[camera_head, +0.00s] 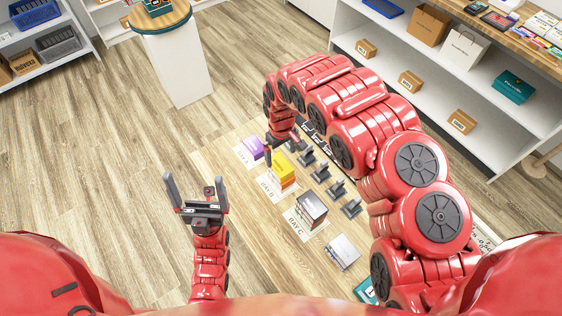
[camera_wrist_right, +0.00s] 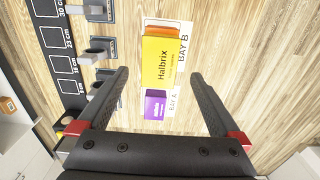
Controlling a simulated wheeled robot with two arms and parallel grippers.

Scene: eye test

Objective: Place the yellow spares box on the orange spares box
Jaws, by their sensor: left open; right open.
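The yellow spares box (camera_head: 284,164), marked "Halbrix", lies on top of the orange spares box (camera_head: 287,183) at the BAY B label. In the right wrist view the yellow box (camera_wrist_right: 164,58) shows from above, and only a strip of the orange box (camera_wrist_right: 165,22) shows past its edge. My right gripper (camera_wrist_right: 160,73) is open and empty above the boxes, its fingers apart and clear of the yellow box's sides. In the head view it is partly hidden by its own arm. My left gripper (camera_head: 195,183) is open and empty, left of the boxes.
A purple box (camera_head: 250,148) lies at BAY A. A stack of dark and coloured boxes (camera_head: 312,206) stands at BAY C, with a pale box (camera_head: 343,251) nearer me. Several grey upright holders (camera_head: 321,173) stand right of the bays. Shelves (camera_head: 440,88) line the right.

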